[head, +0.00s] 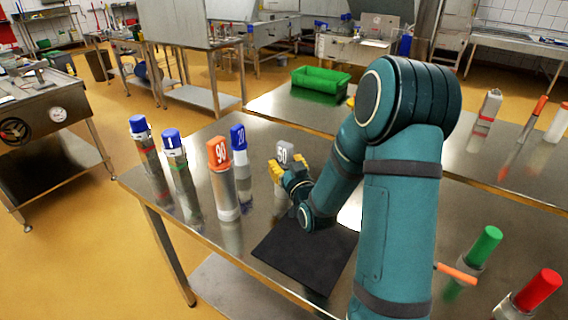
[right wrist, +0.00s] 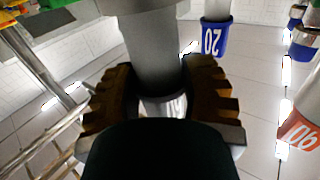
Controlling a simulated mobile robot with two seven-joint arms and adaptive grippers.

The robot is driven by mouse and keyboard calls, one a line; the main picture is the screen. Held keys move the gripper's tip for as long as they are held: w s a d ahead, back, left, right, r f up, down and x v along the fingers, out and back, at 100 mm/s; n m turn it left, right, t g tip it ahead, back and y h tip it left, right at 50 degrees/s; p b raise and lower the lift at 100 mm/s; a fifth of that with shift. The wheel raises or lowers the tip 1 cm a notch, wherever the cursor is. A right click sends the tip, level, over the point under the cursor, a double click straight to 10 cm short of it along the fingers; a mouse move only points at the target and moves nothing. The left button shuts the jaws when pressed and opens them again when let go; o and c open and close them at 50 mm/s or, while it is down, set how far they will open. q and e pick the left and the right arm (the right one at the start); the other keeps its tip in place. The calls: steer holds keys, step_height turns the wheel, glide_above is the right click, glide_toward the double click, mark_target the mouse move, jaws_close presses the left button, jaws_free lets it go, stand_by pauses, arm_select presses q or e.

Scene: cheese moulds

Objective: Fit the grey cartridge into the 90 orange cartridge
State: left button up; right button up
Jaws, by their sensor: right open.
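The grey cartridge with the grey cap marked 50 (head: 285,153) stands upright on the steel table, its lower part hidden behind my right gripper (head: 291,172). In the right wrist view its grey body (right wrist: 157,50) is between the two yellow-brown fingers (right wrist: 158,90) of my right gripper, which is open around it. Gaps show beside the body. The 90 orange cartridge (head: 218,153) stands upright to the left, with a pale cylindrical body. Its orange cap also shows at the right edge of the right wrist view (right wrist: 301,134). My left gripper is not in view.
The blue-capped 20 cartridge (head: 239,138) stands between the orange and grey ones. Two more blue-capped cartridges (head: 172,140) stand at the left. A black mat (head: 290,262) lies in front.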

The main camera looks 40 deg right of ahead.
steer(key=v, duration=0.7)
stand_by(0.9)
